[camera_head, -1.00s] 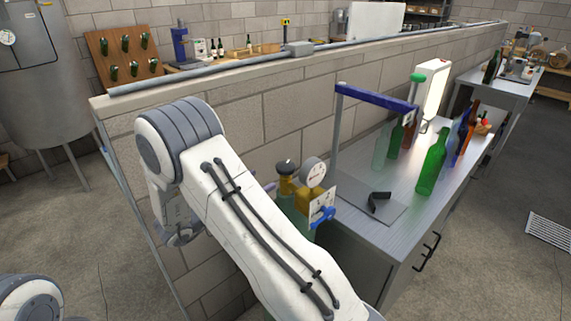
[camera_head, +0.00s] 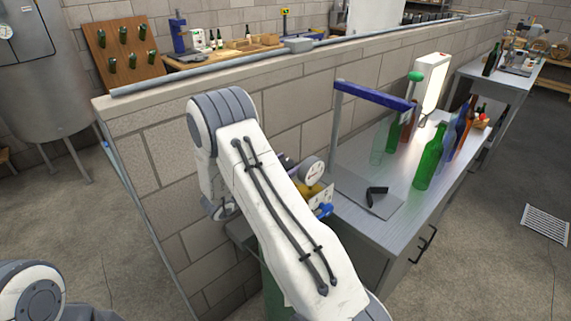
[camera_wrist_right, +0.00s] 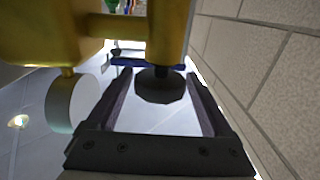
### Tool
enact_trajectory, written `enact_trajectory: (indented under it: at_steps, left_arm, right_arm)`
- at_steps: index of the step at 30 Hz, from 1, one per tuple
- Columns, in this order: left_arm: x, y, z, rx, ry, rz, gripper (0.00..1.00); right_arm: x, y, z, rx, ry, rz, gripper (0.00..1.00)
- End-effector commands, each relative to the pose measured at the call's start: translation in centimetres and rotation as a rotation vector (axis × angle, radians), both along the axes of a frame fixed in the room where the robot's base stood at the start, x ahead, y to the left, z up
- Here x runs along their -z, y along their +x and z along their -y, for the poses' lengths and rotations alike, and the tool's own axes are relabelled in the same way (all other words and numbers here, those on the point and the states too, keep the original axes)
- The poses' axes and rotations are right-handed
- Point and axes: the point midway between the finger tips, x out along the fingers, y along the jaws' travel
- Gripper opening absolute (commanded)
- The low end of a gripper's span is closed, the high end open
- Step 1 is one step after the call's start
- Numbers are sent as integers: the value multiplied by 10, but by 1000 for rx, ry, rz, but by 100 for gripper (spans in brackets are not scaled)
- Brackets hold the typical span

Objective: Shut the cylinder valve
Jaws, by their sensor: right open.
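The green gas cylinder (camera_head: 274,288) stands against the block wall, mostly hidden behind my right arm. In the right wrist view, brass fittings (camera_wrist_right: 165,27) fill the top, with a grey-white round part (camera_wrist_right: 72,104) at left. My right gripper (camera_wrist_right: 158,76) is open, and a dark round knob (camera_wrist_right: 160,86) appears between its fingers. I cannot tell whether they touch it. In the head view this gripper is hidden. My left gripper is out of view.
The block wall (camera_head: 285,112) runs close beside my right arm. A metal bench (camera_head: 405,185) right of the cylinder carries a blue-armed stand (camera_head: 372,95), a black angled piece (camera_head: 377,196), a green bottle (camera_head: 429,160) and a lit panel (camera_head: 430,85). Floor at right is mostly clear.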

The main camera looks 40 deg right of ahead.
Motion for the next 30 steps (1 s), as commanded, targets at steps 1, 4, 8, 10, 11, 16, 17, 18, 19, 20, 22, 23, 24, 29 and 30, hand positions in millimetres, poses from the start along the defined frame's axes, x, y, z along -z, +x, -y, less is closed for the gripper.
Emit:
enact_trajectory:
  at_steps: [1,4,8,10,11,16,17,18,19,20,22,23,24,29,30]
  left_arm:
    - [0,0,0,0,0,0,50]
    - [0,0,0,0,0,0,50]
    - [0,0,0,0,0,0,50]
    - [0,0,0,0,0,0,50]
    - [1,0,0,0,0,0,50]
    - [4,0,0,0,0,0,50]
    - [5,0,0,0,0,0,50]
    - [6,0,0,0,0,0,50]
    - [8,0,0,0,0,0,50]
    - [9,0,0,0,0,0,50]
    - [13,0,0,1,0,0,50]
    - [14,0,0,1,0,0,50]
    - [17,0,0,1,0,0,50]
    - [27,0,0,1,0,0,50]
    - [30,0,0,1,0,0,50]
  right_arm:
    - [0,0,0,0,0,0,85]
    - [0,0,0,0,0,0,47]
    - [0,0,-1,0,0,0,18]
    - [0,0,-1,3,0,0,18]
    - [0,0,-1,5,0,0,18]
    - [1,1,-1,46,-1,2,18]
    - [1,1,-1,59,-1,2,18]
    - [1,1,-1,78,-1,3,18]
    - [2,1,-1,95,0,3,18]
    - [2,1,-1,113,0,5,18]
    - [2,1,-1,162,-1,5,18]
    - [3,1,-1,185,0,5,18]
    - [3,1,-1,217,-1,5,18]
    - [4,1,-1,357,0,5,18]
    - [4,1,-1,391,0,5,18]
